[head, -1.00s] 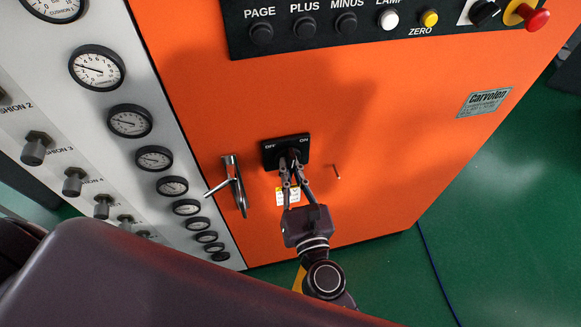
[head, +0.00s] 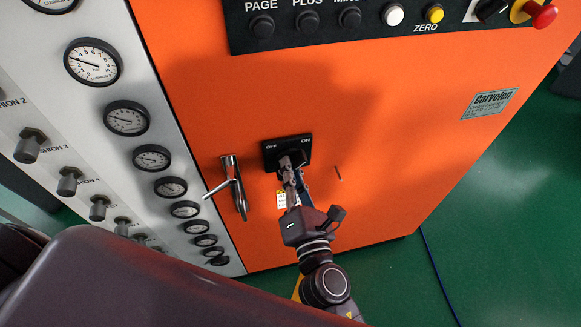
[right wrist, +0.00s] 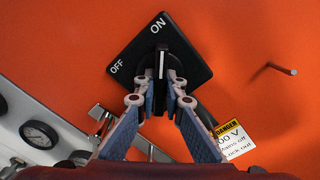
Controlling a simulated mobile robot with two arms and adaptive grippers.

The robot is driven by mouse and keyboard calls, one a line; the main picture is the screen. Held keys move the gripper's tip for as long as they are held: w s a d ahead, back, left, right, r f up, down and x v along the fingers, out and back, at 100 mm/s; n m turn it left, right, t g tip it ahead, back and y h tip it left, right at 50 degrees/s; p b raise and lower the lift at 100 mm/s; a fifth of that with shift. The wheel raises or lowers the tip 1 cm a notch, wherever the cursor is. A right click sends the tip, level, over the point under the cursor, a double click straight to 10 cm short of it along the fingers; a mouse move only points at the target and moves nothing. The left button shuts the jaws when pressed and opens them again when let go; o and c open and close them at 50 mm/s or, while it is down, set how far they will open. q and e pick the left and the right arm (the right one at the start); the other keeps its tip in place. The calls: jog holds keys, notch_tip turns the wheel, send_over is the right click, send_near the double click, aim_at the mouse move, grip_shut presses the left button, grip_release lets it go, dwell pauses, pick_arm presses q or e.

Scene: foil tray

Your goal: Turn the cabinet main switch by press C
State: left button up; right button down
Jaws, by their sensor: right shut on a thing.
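The main switch is a black square plate (head: 272,157) marked OFF and ON on the orange cabinet door; it also shows in the right wrist view (right wrist: 190,62). Its black knob (right wrist: 161,60) has a white line that points toward the ON mark in the right wrist view. My right gripper (head: 291,167) reaches up from below and is shut on the knob, one finger on each side in the right wrist view (right wrist: 161,92). In the head view the gripper hides most of the knob. My left gripper is not in view.
A metal door handle (head: 236,187) stands out left of the switch, and a small pin (head: 339,173) sticks out on its right. A danger label (right wrist: 232,138) is below the plate. A black button panel (head: 330,27) is above; gauges (head: 126,118) line the left.

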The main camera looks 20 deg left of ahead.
dwell(0.4)
jog(key=c, duration=2)
grip_release()
jog(key=v, duration=1.2)
